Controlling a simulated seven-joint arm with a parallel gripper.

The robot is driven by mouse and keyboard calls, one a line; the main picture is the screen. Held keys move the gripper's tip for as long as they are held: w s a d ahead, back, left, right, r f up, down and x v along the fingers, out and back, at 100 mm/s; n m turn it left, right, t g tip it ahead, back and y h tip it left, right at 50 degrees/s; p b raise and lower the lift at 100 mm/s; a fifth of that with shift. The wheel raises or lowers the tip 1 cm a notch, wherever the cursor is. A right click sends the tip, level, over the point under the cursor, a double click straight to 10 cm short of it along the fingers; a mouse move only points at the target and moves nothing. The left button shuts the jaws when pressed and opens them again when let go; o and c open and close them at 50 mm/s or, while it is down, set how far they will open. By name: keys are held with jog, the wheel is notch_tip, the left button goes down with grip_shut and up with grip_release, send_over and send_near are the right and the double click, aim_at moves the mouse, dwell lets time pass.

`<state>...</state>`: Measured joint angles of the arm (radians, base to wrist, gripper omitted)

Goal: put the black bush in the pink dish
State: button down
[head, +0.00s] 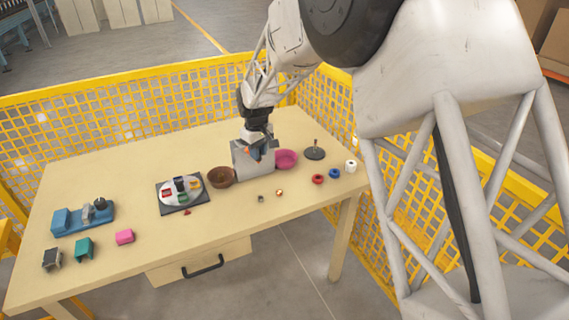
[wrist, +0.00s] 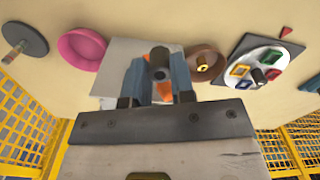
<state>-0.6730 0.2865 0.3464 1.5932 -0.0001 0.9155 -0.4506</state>
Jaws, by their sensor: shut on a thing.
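In the head view my gripper (head: 256,146) is over the panel, between the pink dish and a brown bowl (head: 221,177). The bush is hard to make out there. An orange patch shows between the fingers.
The brown bowl holds a brass ring (wrist: 205,67). A dark board with a white disc (head: 181,208) lies left of it. A dark round base with a peg (head: 315,153) stands right of the dish. Red and blue rings (head: 334,173) and a white roll (head: 351,166) lie at the right.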

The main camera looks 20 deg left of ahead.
jog(key=w+d+r, duration=0.2)
jog(key=w+d, duration=0.5)
jog(key=w, duration=0.5)
jog(key=n, duration=0.1)
send_over(284, 162)
jog(key=shift+d+f, duration=0.1)
jog(key=shift+f, duration=2.3)
jog(key=shift+f, duration=0.1)
jog(key=shift+f, duration=3.05)
jog(key=shift+f, duration=1.85)
jog(key=shift+f, duration=0.15)
